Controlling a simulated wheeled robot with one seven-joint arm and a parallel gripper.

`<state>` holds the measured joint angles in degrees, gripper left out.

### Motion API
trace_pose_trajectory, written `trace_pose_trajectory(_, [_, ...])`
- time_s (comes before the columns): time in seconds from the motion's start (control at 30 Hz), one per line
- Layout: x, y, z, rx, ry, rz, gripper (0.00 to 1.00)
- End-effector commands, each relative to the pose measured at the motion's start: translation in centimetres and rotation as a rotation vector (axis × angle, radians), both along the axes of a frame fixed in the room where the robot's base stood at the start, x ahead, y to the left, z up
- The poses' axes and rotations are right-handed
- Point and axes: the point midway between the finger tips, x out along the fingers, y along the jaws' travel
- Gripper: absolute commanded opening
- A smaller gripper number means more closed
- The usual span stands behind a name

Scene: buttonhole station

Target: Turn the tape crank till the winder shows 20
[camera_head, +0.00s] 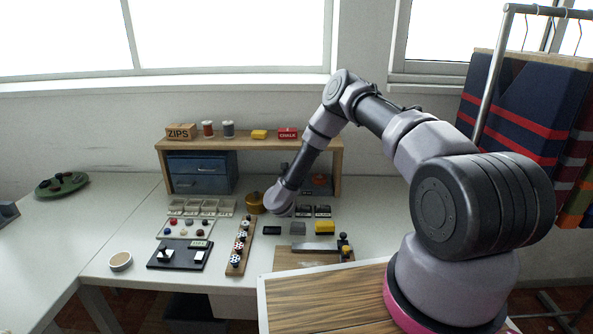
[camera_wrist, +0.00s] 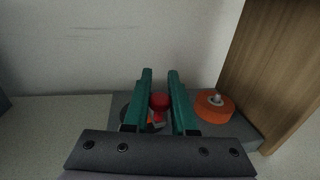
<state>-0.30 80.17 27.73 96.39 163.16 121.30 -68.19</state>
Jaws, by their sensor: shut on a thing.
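My gripper (camera_wrist: 160,78) shows two teal fingers in the wrist view, shut around the red crank knob (camera_wrist: 160,101). A dark round part and a red crank arm show below the knob, partly behind the fingers. The tape winder's grey base (camera_wrist: 238,135) carries an orange tape disc (camera_wrist: 214,108) with a pale hub, to the right of my fingers. In the head view the orange disc (camera_head: 319,180) shows under the shelf, partly behind my arm; my fingers are hidden there. I cannot read a number on the winder in either view.
The wooden shelf (camera_head: 250,143) stands over the winder, and its side panel (camera_wrist: 276,70) rises close on the right. Blue drawers (camera_head: 200,173) stand under its left part. Trays, a button strip (camera_head: 240,245) and small blocks lie in front.

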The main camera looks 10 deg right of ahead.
Motion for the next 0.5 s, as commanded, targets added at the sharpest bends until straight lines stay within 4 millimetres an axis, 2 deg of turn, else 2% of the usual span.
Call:
trace_pose_trajectory(0.2, [-0.18, 0.29, -0.19, 0.002, 0.001, -0.151, 0.00])
trace_pose_trajectory(0.5, [-0.25, 0.54, -0.09, -0.001, 0.000, -0.265, 0.00])
